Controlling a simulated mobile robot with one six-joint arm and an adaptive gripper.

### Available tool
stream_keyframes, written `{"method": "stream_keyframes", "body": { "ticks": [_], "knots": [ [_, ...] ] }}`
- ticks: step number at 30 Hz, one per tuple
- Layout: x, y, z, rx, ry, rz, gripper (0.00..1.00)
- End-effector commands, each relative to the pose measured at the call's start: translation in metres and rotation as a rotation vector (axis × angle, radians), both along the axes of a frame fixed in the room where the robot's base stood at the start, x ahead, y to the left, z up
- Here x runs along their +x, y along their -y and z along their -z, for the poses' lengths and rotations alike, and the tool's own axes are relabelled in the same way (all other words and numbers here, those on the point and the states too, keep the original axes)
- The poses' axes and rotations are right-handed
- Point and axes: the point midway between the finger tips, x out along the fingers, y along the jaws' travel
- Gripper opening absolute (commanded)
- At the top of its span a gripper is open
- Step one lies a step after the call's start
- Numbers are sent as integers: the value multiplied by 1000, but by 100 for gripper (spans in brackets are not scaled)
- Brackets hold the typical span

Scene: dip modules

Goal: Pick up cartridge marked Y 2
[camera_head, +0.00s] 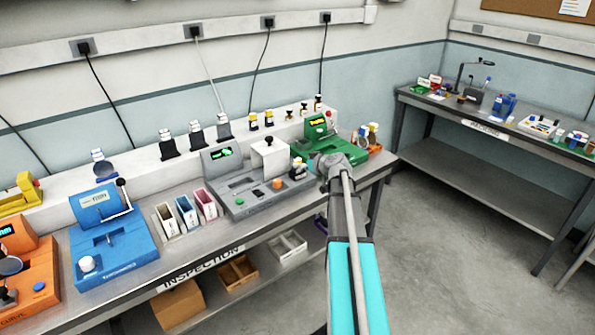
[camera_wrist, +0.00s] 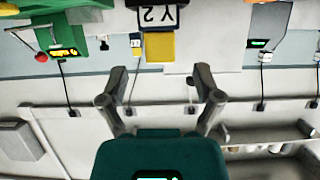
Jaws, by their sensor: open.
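In the wrist view, a dark cartridge with a white label reading "Y 2" (camera_wrist: 158,18) and a yellow block (camera_wrist: 159,47) shows at the top middle, upside down. My gripper (camera_wrist: 160,82) is open and empty, its fingers spread apart, with the cartridge beyond the fingertips and roughly centred between them.
A green device (camera_head: 322,140) stands close behind my gripper. Several dark and yellow pieces stand on the white back ledge (camera_head: 140,163). Three narrow bins (camera_head: 186,211) and a blue device (camera_head: 112,240) are farther left.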

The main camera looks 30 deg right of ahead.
Motion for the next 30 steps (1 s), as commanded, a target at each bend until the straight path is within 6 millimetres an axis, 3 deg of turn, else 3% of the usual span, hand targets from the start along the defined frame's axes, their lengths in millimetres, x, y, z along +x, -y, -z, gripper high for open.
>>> {"method": "stream_keyframes", "body": {
  "ticks": [11, 30],
  "knots": [
    [38, -3, 16, -1, -1, -1, 83],
    [39, -3, 16, 0, 0, 0, 81]
  ]
}}
